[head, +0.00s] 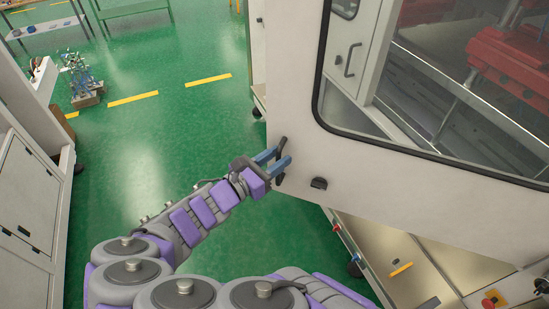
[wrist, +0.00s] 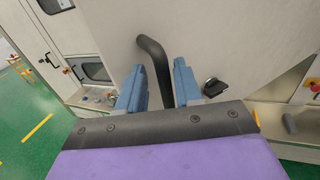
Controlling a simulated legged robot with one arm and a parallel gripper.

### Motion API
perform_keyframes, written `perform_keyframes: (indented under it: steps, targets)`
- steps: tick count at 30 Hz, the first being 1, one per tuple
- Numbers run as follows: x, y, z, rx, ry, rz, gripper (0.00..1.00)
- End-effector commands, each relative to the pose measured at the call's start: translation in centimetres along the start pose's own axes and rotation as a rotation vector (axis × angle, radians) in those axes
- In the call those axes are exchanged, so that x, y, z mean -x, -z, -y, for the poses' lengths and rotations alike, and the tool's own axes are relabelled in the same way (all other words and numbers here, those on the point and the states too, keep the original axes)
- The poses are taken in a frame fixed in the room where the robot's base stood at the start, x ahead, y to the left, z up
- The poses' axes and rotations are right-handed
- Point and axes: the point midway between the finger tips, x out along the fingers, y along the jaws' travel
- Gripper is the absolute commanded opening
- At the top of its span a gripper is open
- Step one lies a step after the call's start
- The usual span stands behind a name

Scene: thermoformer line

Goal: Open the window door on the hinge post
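The window door is a large off-white panel (head: 292,100) with a black-edged, rounded window (head: 440,85). It fills the upper right of the head view and the top of the wrist view (wrist: 235,40). Its black bar handle (head: 282,144) is near the panel's lower left edge. In the wrist view the bent handle (wrist: 155,60) rises between my two blue fingers. My gripper (head: 275,159) is open, with one finger on each side of the handle. In the wrist view the gripper (wrist: 160,88) shows narrow gaps beside the handle. The hinge post cannot be made out.
A small black latch (head: 319,184) sits right of the handle. Below the door are machine panels with a yellow handle (head: 401,269) and red knobs. A white cabinet (head: 30,190) stands at left. The green floor (head: 160,140) between is mostly clear.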

Motion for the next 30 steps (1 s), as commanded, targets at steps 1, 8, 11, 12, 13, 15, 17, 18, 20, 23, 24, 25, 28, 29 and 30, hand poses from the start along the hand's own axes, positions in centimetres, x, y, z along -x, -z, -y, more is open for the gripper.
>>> perform_keyframes:
  steps: [1, 8, 11, 12, 13, 15, 17, 18, 20, 23, 24, 25, 28, 29, 30]
  targets:
    - [0.0, 0.0, 0.1, 0.000, 0.000, 0.000, 0.35]
    - [1.8, -0.2, 0.1, -0.001, -0.002, -0.001, 0.35]
    - [3.8, -0.2, -0.1, 0.001, -0.005, -0.002, 0.35]
    - [4.7, -0.2, -0.1, 0.001, -0.004, -0.001, 0.35]
    - [5.4, -0.3, -0.1, 0.001, -0.004, 0.001, 0.35]
    - [7.1, -0.1, -0.3, 0.002, -0.006, -0.003, 0.35]
    - [8.5, -0.1, -0.3, 0.003, -0.005, -0.002, 0.35]
    - [9.4, -0.1, -0.3, 0.004, -0.005, 0.000, 0.35]
    - [10.7, -0.1, -0.4, 0.004, -0.005, -0.002, 0.35]
    - [12.8, -0.1, -0.4, 0.002, -0.005, -0.001, 0.35]
    - [13.6, 0.0, -0.5, 0.002, -0.006, -0.003, 0.35]
    - [14.1, 0.0, -0.5, 0.002, -0.006, -0.003, 0.35]
    - [15.5, 0.0, -0.3, 0.004, -0.002, 0.001, 0.35]
    - [15.9, 0.1, -0.3, 0.004, -0.002, 0.001, 0.35]
    - [16.3, 0.1, -0.3, 0.003, -0.002, -0.001, 0.35]
